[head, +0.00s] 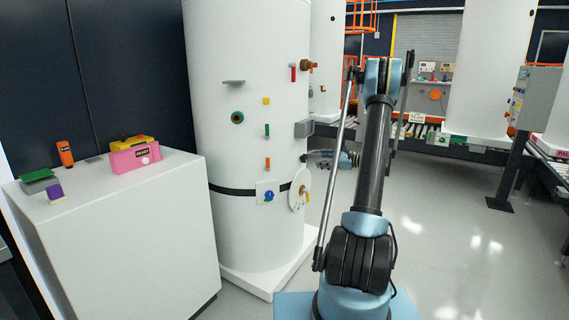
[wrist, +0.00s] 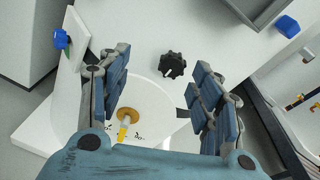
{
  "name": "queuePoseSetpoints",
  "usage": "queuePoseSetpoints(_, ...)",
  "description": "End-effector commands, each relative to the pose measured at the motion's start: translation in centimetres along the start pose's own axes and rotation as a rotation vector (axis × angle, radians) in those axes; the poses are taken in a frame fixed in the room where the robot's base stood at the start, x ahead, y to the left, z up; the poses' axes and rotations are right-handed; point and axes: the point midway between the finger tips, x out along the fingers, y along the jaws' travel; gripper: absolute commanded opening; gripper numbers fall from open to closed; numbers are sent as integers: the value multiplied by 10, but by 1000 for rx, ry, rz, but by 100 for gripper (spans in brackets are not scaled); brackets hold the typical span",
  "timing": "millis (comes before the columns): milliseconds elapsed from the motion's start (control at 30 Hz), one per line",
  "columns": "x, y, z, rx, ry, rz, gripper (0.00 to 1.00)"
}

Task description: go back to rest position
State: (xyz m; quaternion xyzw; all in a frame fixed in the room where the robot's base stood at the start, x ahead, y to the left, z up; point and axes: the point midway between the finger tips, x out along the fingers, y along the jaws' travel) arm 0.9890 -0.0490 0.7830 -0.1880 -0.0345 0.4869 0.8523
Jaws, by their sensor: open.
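My gripper (wrist: 163,88) is open, its two blue-grey padded fingers wide apart with nothing held between them. A black lobed knob (wrist: 172,65) on the white tank lies beyond the fingers and apart from them. Below it in the wrist view is a white round disc (wrist: 150,100) with a brass hub and yellow handle, partly hidden by my gripper. In the head view my gripper (head: 318,158) is small, beside the right side of the white tank (head: 225,75), and my arm stands in front at the right.
A blue knob (head: 268,196) on a white plate and a grey box (head: 304,128) stick out from the tank. A white cabinet (head: 130,240) at the left carries a pink box (head: 135,158). Open floor (head: 450,240) lies at the right.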

Motion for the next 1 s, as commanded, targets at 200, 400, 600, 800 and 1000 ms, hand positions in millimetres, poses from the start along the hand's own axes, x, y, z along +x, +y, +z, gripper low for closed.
queuePoseSetpoints(200,7,31,46,-135,101,78,59)
queuePoseSetpoints(400,8,64,81,-262,187,158,59)
queuePoseSetpoints(600,2,103,111,-392,265,245,59)
queuePoseSetpoints(800,-9,145,137,-523,335,338,59)
queuePoseSetpoints(1000,-26,190,157,-656,398,440,59)
